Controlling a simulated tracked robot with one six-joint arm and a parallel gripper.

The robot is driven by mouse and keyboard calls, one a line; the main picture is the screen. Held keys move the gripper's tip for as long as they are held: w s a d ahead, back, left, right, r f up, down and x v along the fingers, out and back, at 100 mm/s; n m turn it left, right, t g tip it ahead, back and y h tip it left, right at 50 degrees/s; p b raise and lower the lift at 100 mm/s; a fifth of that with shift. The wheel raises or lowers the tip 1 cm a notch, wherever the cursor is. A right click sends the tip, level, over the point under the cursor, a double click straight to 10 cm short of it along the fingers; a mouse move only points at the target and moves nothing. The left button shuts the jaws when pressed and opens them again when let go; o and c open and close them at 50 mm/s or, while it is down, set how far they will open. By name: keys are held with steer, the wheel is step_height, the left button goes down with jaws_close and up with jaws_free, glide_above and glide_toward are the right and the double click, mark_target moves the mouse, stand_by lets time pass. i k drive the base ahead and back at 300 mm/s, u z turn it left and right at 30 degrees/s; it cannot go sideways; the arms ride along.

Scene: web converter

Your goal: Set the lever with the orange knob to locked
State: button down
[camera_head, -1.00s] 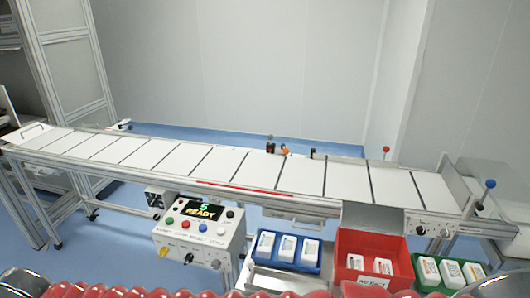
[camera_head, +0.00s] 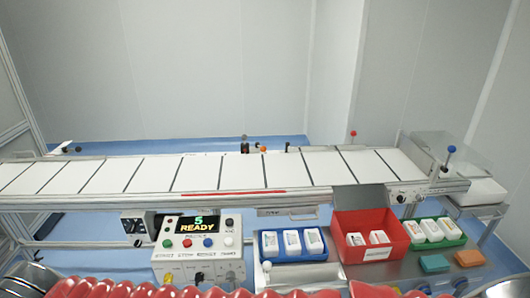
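A small orange knob (camera_head: 262,149) shows at the far edge of the conveyor, beside a dark part (camera_head: 244,147). It is too small here to make out its lever or which position it is set to. A red ball knob (camera_head: 353,134) on a thin stem stands at the far side, farther right. A blue ball knob (camera_head: 450,149) on a stem stands at the conveyor's right end. My gripper is not in view.
The conveyor (camera_head: 159,173) spans the view. In front stand a control box (camera_head: 214,257) reading "5 READY", a blue tray (camera_head: 263,257), a red bin (camera_head: 345,222) and a green tray (camera_head: 461,242). Teal (camera_head: 434,263) and orange (camera_head: 469,257) blocks lie at right.

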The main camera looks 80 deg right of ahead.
mark_target(263, 148)
steer(key=z, duration=0.55)
steer(key=i, duration=0.85)
steer(key=z, duration=0.55)
